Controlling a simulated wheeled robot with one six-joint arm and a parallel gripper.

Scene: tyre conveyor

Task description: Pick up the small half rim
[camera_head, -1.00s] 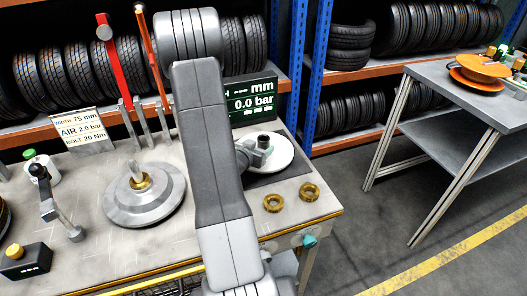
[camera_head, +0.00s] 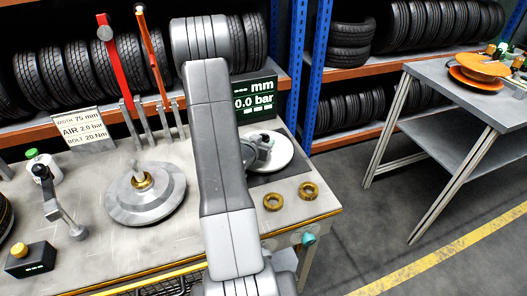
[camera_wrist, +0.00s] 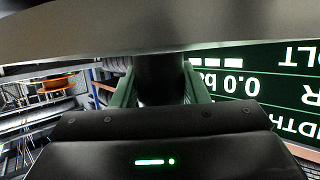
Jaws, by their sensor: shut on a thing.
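The small half rim (camera_head: 280,150) is a pale grey disc at the right of the workbench, partly hidden behind my arm. My gripper (camera_head: 262,142) is at its middle, mostly hidden by the arm. In the wrist view my gripper (camera_wrist: 160,88) has its two greenish fingers on either side of a dark central stub. The half rim's wide grey underside or face (camera_wrist: 160,30) spans the top of that view. I cannot tell whether the disc touches the bench.
A larger grey disc with a brass nut (camera_head: 145,200) sits left on the workbench (camera_head: 100,255). Two brass rings (camera_head: 290,197) lie near its right edge. A green display (camera_head: 255,100) stands close behind the half rim. A grey table (camera_head: 450,95) with orange rims (camera_head: 480,68) stands right.

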